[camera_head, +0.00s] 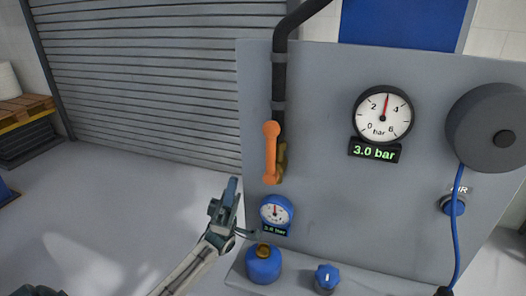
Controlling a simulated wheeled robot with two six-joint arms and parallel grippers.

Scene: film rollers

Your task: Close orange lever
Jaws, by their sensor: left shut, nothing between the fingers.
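The orange lever (271,153) is on the left part of the grey panel (325,120). It points nearly straight up and down, in line with the black pipe (279,85) above it. A brass valve body (282,162) shows partly behind it. My left gripper (231,189) is shut and empty. In the picture it is below and to the left of the lever, apart from it. My right gripper is not in view.
A round gauge (383,114) with a 3.0 bar display (374,151) is right of the lever. A small blue gauge (276,213) and blue regulator (263,264) are below. A blue knob (327,277) and hose reel (489,127) are right. Floor at left is open.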

